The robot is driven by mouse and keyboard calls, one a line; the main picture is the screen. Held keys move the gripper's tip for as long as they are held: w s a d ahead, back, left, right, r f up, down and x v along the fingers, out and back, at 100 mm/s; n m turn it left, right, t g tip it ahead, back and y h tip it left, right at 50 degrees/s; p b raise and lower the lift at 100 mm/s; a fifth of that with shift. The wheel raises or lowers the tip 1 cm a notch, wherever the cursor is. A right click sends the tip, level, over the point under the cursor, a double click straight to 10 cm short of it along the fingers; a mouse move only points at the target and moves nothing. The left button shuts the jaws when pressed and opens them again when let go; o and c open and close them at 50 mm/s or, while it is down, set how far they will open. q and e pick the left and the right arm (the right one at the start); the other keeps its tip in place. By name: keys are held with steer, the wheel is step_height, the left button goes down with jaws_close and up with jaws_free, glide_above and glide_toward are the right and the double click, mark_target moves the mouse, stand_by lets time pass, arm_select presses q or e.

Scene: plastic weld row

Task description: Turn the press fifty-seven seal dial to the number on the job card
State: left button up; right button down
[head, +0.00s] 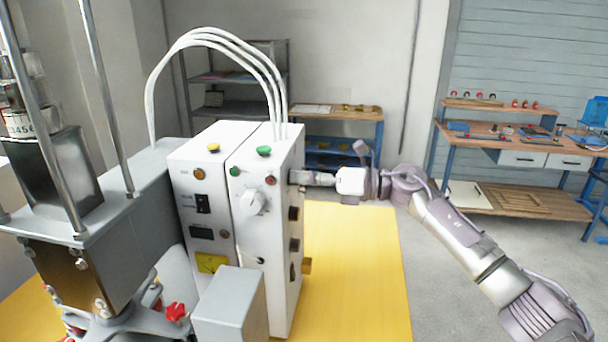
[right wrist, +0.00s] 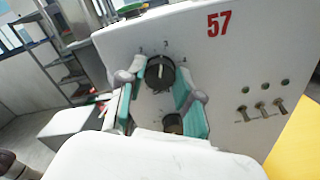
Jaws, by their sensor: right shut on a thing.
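The seal dial (right wrist: 160,73) is a round black knob on a white panel marked with a red 57, in the right wrist view. Small numerals ring it, too small to read surely. A pale pointer mark on it points roughly up. My right gripper (right wrist: 163,82) has its teal-padded fingers on either side of the dial, shut on it. In the head view my right gripper (head: 304,179) reaches the right side of the white press cabinet (head: 281,220); the dial is hidden there. I cannot make out a job card number. My left gripper is not in view.
Toggle switches (right wrist: 263,105) sit right of the dial, and a black knob (right wrist: 173,123) lies below it. The cabinet front has a white knob (head: 252,202) and coloured buttons. A metal press (head: 75,220) stands left. The yellow mat (head: 360,265) is clear at right.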

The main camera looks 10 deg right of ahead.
steer(key=m+p, duration=0.7)
steer(key=m, duration=0.5)
steer(key=shift+p, duration=0.3)
stand_by(0.4)
steer(key=c, duration=0.8)
jaws_free()
steer(key=v, duration=1.2)
steer(key=shift+w+f, duration=0.1)
